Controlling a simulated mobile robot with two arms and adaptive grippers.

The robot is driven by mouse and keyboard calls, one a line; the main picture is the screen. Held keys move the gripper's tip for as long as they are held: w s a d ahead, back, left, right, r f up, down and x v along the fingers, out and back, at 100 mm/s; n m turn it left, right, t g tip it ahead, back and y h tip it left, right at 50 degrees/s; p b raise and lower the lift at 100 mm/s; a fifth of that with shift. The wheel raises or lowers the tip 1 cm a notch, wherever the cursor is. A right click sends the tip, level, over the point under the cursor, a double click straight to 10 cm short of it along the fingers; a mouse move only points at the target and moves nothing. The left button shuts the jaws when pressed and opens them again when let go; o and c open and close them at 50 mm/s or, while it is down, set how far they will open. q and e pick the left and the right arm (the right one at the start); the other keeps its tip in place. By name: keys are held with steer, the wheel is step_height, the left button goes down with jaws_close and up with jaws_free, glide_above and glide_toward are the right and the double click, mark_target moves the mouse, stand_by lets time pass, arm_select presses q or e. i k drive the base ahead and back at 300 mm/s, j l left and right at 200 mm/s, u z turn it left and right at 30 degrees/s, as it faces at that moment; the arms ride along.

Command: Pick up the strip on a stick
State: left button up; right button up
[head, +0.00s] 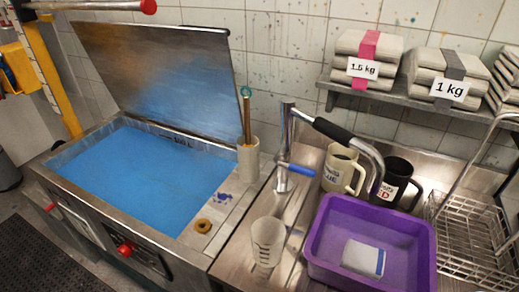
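A pale cylindrical holder (248,160) stands upright on the steel ledge at the right back corner of the blue vat. A brown stick (246,118) with a teal ring-shaped top stands in it, its lower end hidden inside. I cannot tell whether a strip is fixed to this stick, or whether more than one stick is there. No other strip on a stick can be made out. Neither of my grippers shows in the head view.
The vat (140,180) holds blue liquid under a raised steel lid (160,70). A tan ring (203,226), a clear beaker (267,242), a tap (283,150), mugs (341,172), a purple basin (370,230) and a wire rack (470,235) crowd the counter. Weighted bundles (440,75) fill the shelf.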

mark_target(245, 98)
steer(key=j+z, duration=0.75)
steer(key=z, duration=0.2)
